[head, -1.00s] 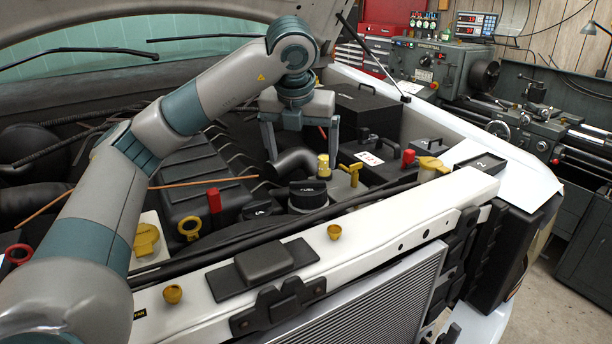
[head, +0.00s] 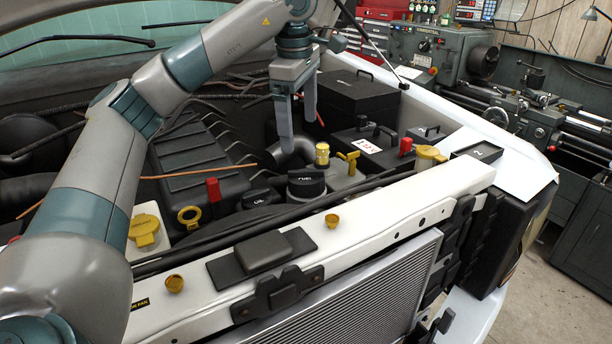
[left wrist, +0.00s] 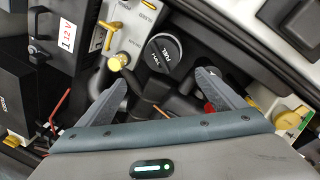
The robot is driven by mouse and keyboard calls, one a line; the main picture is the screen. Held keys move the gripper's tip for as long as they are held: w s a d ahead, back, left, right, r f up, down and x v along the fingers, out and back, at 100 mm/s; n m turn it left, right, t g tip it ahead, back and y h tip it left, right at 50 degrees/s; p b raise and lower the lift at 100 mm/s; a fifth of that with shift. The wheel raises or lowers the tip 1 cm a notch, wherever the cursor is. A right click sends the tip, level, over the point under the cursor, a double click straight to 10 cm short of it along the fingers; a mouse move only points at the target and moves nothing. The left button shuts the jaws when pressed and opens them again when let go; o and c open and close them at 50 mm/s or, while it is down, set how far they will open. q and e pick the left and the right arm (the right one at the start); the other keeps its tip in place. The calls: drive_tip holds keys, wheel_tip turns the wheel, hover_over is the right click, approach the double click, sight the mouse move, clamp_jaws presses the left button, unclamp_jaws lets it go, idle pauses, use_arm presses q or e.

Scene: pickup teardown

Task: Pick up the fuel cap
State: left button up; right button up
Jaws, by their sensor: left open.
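The fuel cap (head: 306,183) is a black ribbed cap with white FUEL lettering, seated on a dark neck in the engine bay. It also shows in the left wrist view (left wrist: 163,53), ahead of my fingers and slightly left of centre. My left gripper (head: 298,136) is open and empty, pointing down above and behind the cap in the head view. In the left wrist view its two fingers (left wrist: 160,92) are spread wide, with the cap beyond them and apart from them. My right gripper is not in view.
A brass cap (head: 322,154) and a yellow T-handle (head: 348,162) stand close right of the fuel cap. A black OIL cap (head: 257,199) is left of it. The battery (head: 370,146) lies further right. The white front panel (head: 380,206) runs in front.

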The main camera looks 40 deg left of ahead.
use_arm(q)
drive_tip(key=r+m, duration=0.1)
drive_tip(key=m, duration=0.3)
drive_tip(key=r+m, duration=0.1)
drive_tip(key=m, duration=0.4)
drive_tip(key=r+m+g+h+p, duration=0.1)
drive_tip(key=m, duration=0.4)
drive_tip(key=shift+w+a+r, duration=0.3)
drive_tip(key=shift+a+r, duration=0.05)
drive_tip(key=shift+r, duration=0.05)
drive_tip(key=shift+f, duration=0.1)
drive_tip(key=p, duration=0.2)
approach(304, 171)
wheel_tip(304, 171, down, 6)
